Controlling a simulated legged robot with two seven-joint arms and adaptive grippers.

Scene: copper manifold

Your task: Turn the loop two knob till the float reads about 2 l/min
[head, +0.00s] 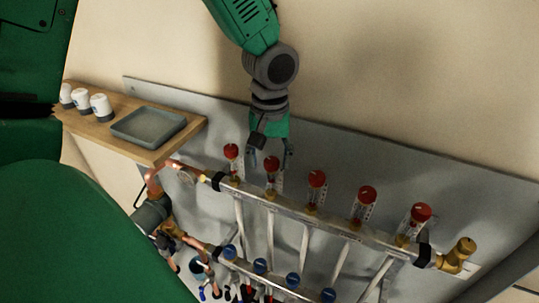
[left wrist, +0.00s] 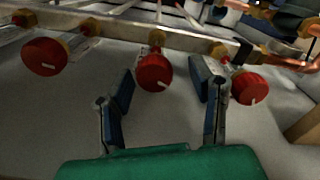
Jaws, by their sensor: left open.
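Several red knobs stand on flow gauges along the upper manifold bar. The second knob from the left (head: 271,162) is right below my left gripper (head: 270,154). In the left wrist view this red knob (left wrist: 153,72) lies between the two open fingers of my left gripper (left wrist: 164,82), just beyond their tips, with visible gaps on both sides. The first knob (head: 231,151) is close beside one finger, and it shows at the right of the wrist view (left wrist: 248,88). The third knob (head: 317,178) is to the right. The float scales are too small to read. My right gripper is out of view.
A wooden shelf (head: 187,138) with a grey tray (head: 148,126) and several white containers is at the left. Blue caps (head: 260,265) line the lower bar. A brass fitting (head: 461,252) ends the upper bar. The wall above the knobs is clear.

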